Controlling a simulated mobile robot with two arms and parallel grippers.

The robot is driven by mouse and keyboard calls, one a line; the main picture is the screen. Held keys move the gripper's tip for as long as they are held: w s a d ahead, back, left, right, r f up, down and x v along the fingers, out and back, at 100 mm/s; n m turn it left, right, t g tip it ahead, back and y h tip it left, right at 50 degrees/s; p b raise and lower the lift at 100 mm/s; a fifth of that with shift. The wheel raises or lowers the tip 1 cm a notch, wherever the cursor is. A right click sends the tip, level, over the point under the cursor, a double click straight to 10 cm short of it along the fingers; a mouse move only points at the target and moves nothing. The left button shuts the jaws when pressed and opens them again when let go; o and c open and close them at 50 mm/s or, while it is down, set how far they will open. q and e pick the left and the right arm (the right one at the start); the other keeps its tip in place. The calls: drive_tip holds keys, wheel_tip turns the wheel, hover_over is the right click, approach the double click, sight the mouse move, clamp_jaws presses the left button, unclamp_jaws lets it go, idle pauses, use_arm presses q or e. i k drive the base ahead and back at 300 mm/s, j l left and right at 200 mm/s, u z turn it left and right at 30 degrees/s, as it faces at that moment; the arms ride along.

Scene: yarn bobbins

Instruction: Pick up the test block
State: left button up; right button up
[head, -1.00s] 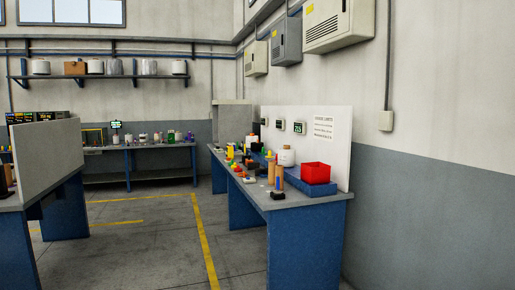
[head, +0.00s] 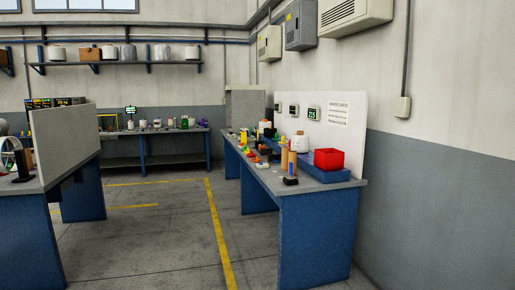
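I cannot pick out the test block for certain in the head view; the items on the right bench (head: 325,186) are small and crowded. Near its front end stand a tan cylinder (head: 284,160) and a small black-based item (head: 291,181) with an upright part. Behind them is a white bobbin-like item (head: 299,144). Several small yellow, red, orange and green items lie farther along the bench. Neither of my grippers is in view.
A red bin (head: 328,159) sits on a blue platform (head: 338,172) by the white back panel (head: 340,108). A left bench with a grey divider (head: 66,143) stands opposite. Open floor (head: 165,235) with yellow lines lies between. A back bench (head: 165,162) stands along the far wall.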

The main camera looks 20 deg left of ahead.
sight(269, 131)
drive_tip(key=u, duration=0.75)
drive_tip(key=i+j+u, duration=0.3)
drive_tip(key=i, duration=0.3)
drive_tip(key=i+l+u, duration=0.1)
drive_tip(key=i+u, duration=0.2)
drive_tip(key=i, duration=7.6)
drive_tip(key=i+j+z, duration=0.1)
drive_tip(key=i+z, duration=0.25)
drive_tip(key=i+j+z, duration=0.2)
drive_tip(key=i+z, duration=0.15)
drive_tip(key=i, duration=0.15)
drive_tip(key=i+j+z, duration=0.4)
drive_tip(key=i+l, duration=0.05)
drive_tip(key=l, duration=0.05)
